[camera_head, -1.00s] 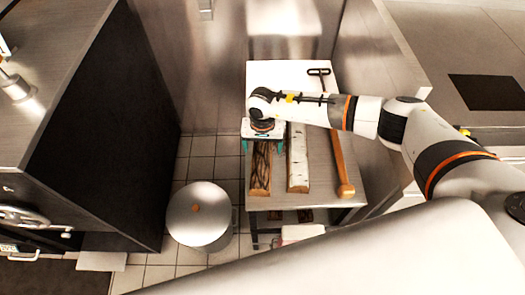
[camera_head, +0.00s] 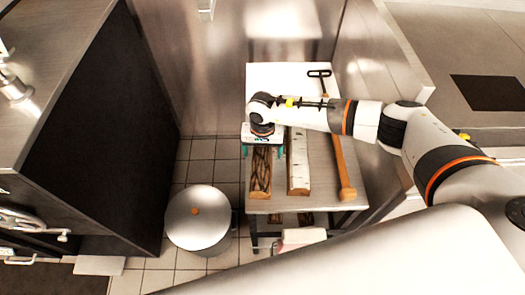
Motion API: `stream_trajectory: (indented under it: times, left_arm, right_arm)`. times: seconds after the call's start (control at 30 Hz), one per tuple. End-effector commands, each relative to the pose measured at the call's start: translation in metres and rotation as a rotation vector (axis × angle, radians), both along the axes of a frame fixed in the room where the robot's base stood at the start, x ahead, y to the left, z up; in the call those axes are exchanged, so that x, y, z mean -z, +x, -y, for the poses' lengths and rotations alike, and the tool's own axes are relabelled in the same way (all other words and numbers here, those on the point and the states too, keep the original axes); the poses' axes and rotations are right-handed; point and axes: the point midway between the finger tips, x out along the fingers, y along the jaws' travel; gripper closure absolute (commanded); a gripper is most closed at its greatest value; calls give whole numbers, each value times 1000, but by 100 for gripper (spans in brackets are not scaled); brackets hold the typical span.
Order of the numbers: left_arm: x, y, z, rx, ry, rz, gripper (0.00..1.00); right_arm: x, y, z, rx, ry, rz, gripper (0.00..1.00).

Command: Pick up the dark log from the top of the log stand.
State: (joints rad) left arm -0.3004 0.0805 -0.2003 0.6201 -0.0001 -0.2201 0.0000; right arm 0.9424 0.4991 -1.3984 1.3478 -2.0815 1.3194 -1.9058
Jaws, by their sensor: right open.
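The dark log (camera_head: 260,177) lies lengthwise on the left side of the log stand's top (camera_head: 320,190); its far part is hidden under my right gripper. My right gripper (camera_head: 262,150) is open above the log, with one teal finger on each side of it. I cannot tell whether the fingers touch the log. My left gripper is not in view.
A pale birch log (camera_head: 298,170) lies just right of the dark log. A wooden-handled tool (camera_head: 345,175) lies further right. A round metal bin (camera_head: 198,222) stands on the tiled floor left of the stand. Metal walls enclose the back and right.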

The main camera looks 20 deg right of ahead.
Motion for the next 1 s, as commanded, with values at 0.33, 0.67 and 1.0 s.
stream_trajectory:
  times: [0.33, 0.67, 1.0]
  left_arm:
    - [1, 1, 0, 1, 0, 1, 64]
    - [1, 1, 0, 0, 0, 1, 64]
    - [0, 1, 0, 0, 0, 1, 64]
  right_arm:
    - [0, 0, 0, 0, 0, 0, 19]
    - [0, 0, 0, 0, 0, 0, 73]
    - [-2, 1, 0, 0, 2, 2, 90]
